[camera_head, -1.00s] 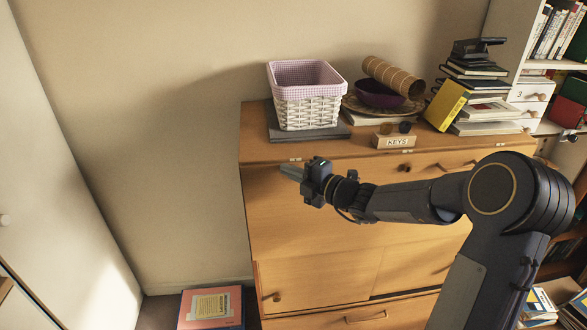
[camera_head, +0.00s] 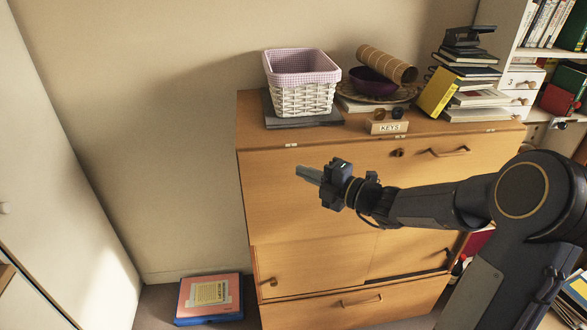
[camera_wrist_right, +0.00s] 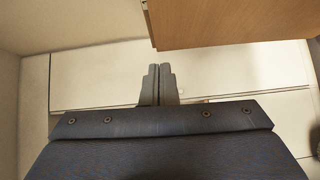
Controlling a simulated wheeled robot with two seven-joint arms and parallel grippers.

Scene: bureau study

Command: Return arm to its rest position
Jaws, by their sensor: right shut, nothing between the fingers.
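My right arm comes in from the right in the head view. Its gripper (camera_head: 308,174) is shut and empty, in front of the upper face of the wooden bureau (camera_head: 300,215) and pointing left. In the right wrist view the two grey fingers (camera_wrist_right: 159,85) lie together with nothing between them. The bureau's edge shows above them in that view. My left gripper is not in any view.
On the bureau top stand a white wicker basket (camera_head: 302,98), a purple bowl (camera_head: 372,82), a KEYS block (camera_head: 387,127) and a pile of books (camera_head: 470,85). A pink-covered box (camera_head: 209,297) lies on the floor. A bookshelf (camera_head: 523,40) stands at the right.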

